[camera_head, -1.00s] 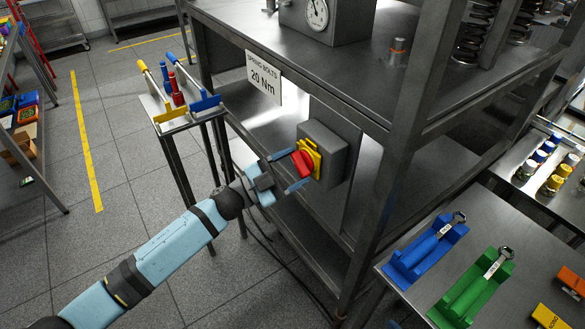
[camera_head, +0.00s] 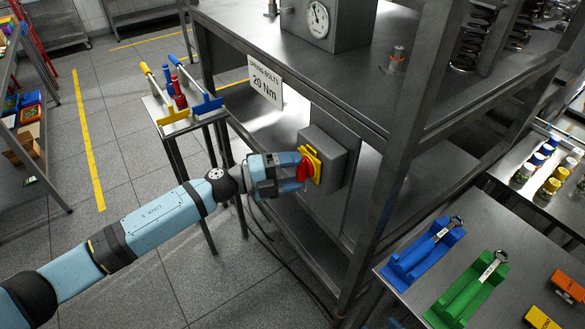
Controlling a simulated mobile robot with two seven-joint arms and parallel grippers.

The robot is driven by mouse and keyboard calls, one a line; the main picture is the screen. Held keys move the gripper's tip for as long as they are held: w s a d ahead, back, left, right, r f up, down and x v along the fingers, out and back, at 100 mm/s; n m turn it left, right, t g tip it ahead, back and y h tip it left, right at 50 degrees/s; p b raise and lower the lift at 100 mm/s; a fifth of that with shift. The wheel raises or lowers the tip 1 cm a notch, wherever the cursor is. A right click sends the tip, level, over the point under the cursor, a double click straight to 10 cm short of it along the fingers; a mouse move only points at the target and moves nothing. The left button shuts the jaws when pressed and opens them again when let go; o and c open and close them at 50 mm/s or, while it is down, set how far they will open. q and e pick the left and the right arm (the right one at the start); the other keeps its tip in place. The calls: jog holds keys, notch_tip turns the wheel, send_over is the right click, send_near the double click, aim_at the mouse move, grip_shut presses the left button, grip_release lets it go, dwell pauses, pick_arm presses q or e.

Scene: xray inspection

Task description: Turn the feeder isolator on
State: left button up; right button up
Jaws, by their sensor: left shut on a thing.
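The feeder isolator is a grey box (camera_head: 338,152) on the side of the metal bench frame. It has a yellow plate (camera_head: 313,163) and a red rotary handle (camera_head: 303,170). My left gripper (camera_head: 300,172) reaches in from the left and is shut on the red handle, with its fingers on either side of it. The gripper hides part of the handle, so its exact angle is hard to tell.
A metal bench (camera_head: 340,75) with a gauge box (camera_head: 325,20) stands above the isolator. A small stand (camera_head: 190,120) with tools is behind my left arm. A table (camera_head: 405,305) with blue and green holders is at the lower right.

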pick_arm(q)
jog(key=shift+m, duration=0.6)
jog(key=o, duration=0.9)
jog(key=shift+o, duration=0.2)
jog(key=b+v, duration=0.2)
jog(key=v, duration=1.2)
jog(key=shift+r, duration=0.3)
jog(key=shift+d, duration=0.1)
